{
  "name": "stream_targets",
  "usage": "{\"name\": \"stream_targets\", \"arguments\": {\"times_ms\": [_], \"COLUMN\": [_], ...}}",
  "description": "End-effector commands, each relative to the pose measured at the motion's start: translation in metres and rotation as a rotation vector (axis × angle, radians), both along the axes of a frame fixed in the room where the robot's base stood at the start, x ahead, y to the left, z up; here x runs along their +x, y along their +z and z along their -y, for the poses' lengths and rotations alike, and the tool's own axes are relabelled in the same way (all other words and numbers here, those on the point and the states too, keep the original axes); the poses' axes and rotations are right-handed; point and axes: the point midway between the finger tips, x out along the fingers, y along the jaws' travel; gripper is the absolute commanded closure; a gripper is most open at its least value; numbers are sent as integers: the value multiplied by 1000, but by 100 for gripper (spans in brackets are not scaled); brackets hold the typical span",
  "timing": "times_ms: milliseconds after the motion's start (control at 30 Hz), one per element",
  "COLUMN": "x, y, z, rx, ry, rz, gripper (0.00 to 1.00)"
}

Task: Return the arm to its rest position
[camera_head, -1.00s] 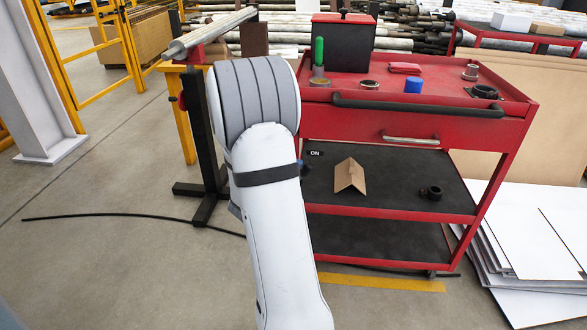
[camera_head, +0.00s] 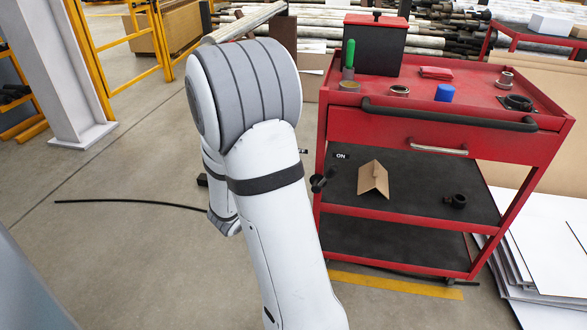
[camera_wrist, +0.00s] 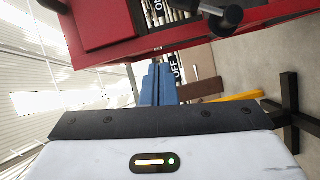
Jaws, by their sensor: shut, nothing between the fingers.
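My arm, white and grey with dark bands, fills the centre-left of the head view, and my gripper is hidden behind it there. In the wrist view my gripper (camera_wrist: 159,84) shows as two blue fingers side by side, shut, with nothing seen between them. The fingers point past an OFF label (camera_wrist: 176,68) seen behind them; I cannot tell the exact distance. A black-knobbed lever (camera_wrist: 226,18) is at the top of the wrist view, apart from the fingers.
A red cart (camera_head: 440,128) stands right of my arm, with a black bin (camera_head: 374,47), a green-handled tool (camera_head: 349,56) and a blue cylinder (camera_head: 445,93) on top. White panels (camera_head: 540,250) lie at right. A yellow guard rail (camera_head: 88,62) stands at left. Open floor shows at lower left.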

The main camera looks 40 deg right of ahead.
Motion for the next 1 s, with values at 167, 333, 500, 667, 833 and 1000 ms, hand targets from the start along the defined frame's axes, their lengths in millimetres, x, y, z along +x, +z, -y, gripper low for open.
{"name": "stream_targets", "arguments": {"times_ms": [167,333,500,667,833,1000], "x": [0,0,-3,-26,-69,-108], "y": [0,0,7,53,115,165], "z": [0,1,1,-1,-13,-39], "rx": [0,0,5,60,213,420], "ry": [0,-1,-11,-102,-244,-331], "rz": [0,0,-3,-37,-107,-169], "gripper": [100,100,100,100,100,100]}}
